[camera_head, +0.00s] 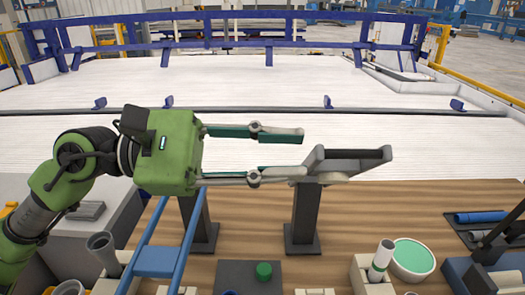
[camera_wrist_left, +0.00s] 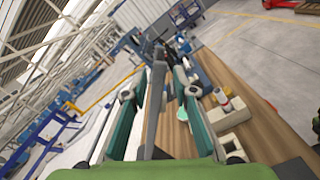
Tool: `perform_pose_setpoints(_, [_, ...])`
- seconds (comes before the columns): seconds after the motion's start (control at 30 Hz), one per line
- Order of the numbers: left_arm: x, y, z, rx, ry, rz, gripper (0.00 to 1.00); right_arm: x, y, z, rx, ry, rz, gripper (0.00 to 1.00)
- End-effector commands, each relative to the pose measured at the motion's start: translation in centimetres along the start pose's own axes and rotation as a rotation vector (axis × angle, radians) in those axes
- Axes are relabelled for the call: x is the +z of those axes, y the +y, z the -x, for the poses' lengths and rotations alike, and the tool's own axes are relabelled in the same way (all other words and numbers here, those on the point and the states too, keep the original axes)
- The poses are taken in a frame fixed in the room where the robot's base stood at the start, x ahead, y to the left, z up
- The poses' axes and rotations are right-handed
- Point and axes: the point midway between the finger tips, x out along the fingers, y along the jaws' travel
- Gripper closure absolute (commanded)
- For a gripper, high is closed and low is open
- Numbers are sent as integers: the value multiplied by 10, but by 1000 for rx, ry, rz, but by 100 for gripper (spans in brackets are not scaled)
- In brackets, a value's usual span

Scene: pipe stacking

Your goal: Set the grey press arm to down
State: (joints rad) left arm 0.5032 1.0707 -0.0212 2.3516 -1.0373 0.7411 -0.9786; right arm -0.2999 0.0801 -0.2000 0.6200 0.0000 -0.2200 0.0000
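A grey, channel-shaped bar (camera_head: 365,158) is at the top of a dark post (camera_head: 305,218) in the head view; it looks like the press arm. It lies roughly level, well above the table. My left gripper (camera_head: 304,154) is open and empty, with its fingers pointing right and the fingertips at the bar's left end. I cannot tell whether they touch it. In the left wrist view a grey bar (camera_wrist_left: 156,105) runs between the spread fingers of my left gripper (camera_wrist_left: 155,85). The bar's pivot is not clear. My right gripper is out of view.
A second dark post (camera_head: 203,228) stands below my left gripper. A blue frame (camera_head: 157,261), a green-topped round container (camera_head: 411,258) and an upright pipe (camera_head: 381,257) stand along the near side. A dark slanted lever (camera_head: 502,225) is at right. The wooden table (camera_head: 420,205) has clear room right of the posts.

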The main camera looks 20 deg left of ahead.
Motion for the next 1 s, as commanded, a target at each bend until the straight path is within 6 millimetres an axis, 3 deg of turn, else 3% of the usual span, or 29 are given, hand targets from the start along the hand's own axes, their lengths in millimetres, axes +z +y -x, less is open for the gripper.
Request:
perform_pose_setpoints(0.3, [0, 0, 22, 1, 1, 1, 74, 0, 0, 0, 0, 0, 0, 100])
perform_pose_setpoints(0.63, [0, 0, 23, 1, 0, 0, 74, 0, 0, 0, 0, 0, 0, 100])
perform_pose_setpoints(0.73, [4, 2, 23, 4, -13, 14, 100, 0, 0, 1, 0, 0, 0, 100])
perform_pose_setpoints(0.87, [38, 19, 26, 35, -132, 146, 100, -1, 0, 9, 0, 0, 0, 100])
perform_pose_setpoints(1.0, [102, 66, 44, 95, -395, 483, 100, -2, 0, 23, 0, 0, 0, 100])
